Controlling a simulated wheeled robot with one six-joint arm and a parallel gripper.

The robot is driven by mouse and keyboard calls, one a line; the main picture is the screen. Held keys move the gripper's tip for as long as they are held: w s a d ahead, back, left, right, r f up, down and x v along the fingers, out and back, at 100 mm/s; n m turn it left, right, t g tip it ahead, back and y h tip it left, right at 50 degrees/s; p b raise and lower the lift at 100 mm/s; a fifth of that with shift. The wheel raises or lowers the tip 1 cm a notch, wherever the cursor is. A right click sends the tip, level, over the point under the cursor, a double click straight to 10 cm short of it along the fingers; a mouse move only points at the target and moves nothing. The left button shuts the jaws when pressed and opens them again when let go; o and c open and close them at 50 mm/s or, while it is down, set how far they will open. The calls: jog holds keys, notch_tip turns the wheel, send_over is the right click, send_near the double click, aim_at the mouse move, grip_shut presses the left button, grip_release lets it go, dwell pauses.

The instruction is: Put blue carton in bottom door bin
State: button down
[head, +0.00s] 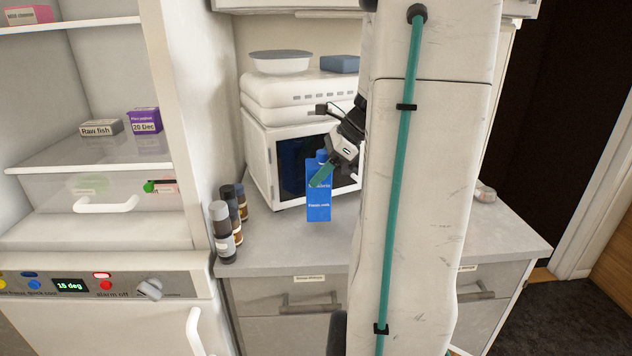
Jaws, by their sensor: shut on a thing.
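The blue carton (318,206) is upright, with a blue cap and white lettering, over the grey counter in front of the microwave-like box. My gripper (322,175) reaches in from the right and is shut on the upper part of the carton. I cannot tell whether the carton's base touches the counter. The fridge (168,110) stands open at the left, showing its shelves and drawer. The bottom door bin is not in view.
Several dark bottles (222,232) stand on the counter (275,255) between the fridge and the carton. A white box with a dark window (262,165) stands behind the carton. My arm hides the counter's middle right. Dark floor shows at the far right.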

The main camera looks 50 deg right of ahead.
jog(key=shift+w+d+f, duration=0.1)
jog(key=shift+w+d, duration=0.15)
jog(key=shift+w, duration=0.1)
jog(key=shift+f, duration=1.8)
jog(key=shift+c, duration=2.4)
grip_release()
